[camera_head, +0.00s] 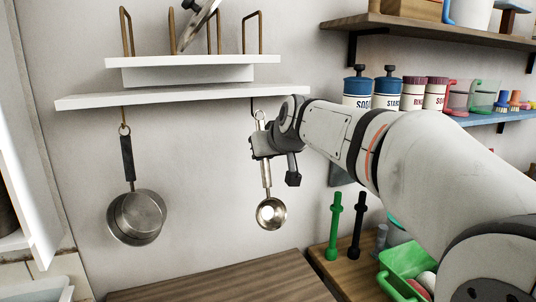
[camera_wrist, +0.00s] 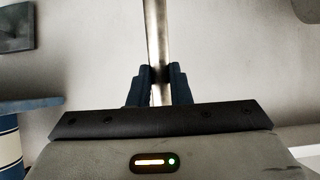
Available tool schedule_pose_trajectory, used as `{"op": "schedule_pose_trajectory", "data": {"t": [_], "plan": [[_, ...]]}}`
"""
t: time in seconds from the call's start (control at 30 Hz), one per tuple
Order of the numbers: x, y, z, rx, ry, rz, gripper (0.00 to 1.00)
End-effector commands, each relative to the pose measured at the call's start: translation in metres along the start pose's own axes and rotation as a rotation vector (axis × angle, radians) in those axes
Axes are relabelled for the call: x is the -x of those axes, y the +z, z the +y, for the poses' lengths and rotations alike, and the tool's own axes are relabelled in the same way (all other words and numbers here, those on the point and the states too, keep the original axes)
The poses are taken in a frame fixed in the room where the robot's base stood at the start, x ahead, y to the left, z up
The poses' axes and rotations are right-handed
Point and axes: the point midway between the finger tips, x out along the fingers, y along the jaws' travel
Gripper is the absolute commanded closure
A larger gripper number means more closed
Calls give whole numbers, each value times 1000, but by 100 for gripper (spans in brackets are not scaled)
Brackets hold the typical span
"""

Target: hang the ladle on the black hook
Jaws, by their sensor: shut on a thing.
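The steel ladle (camera_head: 270,213) hangs upright in my gripper (camera_head: 265,150), bowl down and handle vertical. The gripper is shut on the handle, which also shows between the blue fingers in the wrist view (camera_wrist: 157,40). The ring at the handle's top is just below the white shelf, close to the thin black hook (camera_head: 252,104) under the shelf's right part. I cannot tell whether the ring is around the hook or only beside it.
Below right, a green peg (camera_head: 334,225) and a black peg (camera_head: 357,225) stand near a green basket (camera_head: 405,265). The wall between saucepan and ladle is free.

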Motion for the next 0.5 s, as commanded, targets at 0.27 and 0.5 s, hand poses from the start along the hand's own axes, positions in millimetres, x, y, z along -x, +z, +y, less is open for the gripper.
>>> {"op": "schedule_pose_trajectory", "data": {"t": [0.27, 0.5], "plan": [[-14, -10, 0, 0, 0, 1, 100], [-26, -18, 0, 0, 0, 1, 100]]}}
